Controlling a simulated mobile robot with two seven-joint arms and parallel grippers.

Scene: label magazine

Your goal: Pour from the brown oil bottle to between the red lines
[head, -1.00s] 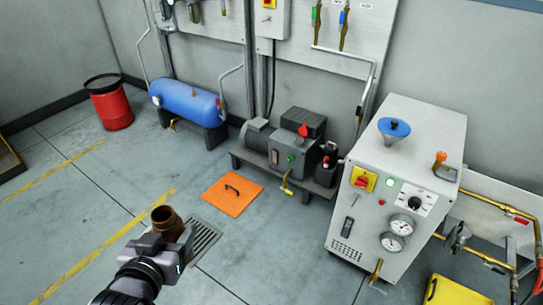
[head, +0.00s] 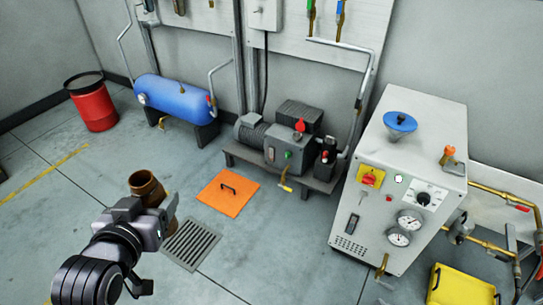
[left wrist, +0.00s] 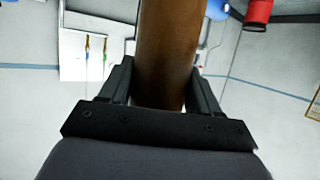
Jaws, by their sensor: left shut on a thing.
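The brown oil bottle (head: 146,186) shows in the head view at the lower left, its open mouth facing up. My left gripper (head: 160,222) is shut on it and holds it above the floor near the grate. In the left wrist view the brown bottle (left wrist: 171,50) stands between the two dark fingers of my left gripper (left wrist: 160,88). I cannot make out any red lines. A compressor pump (head: 282,150) with a red cap (head: 300,125) stands on a low bench, apart from the bottle. My right gripper is not in view.
A white cabinet (head: 375,215) with a blue funnel (head: 400,121) and gauges stands at right. A blue tank (head: 175,98), red bin (head: 93,105), orange plate (head: 228,193), floor grate (head: 190,244) and yellow box (head: 460,287) also show.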

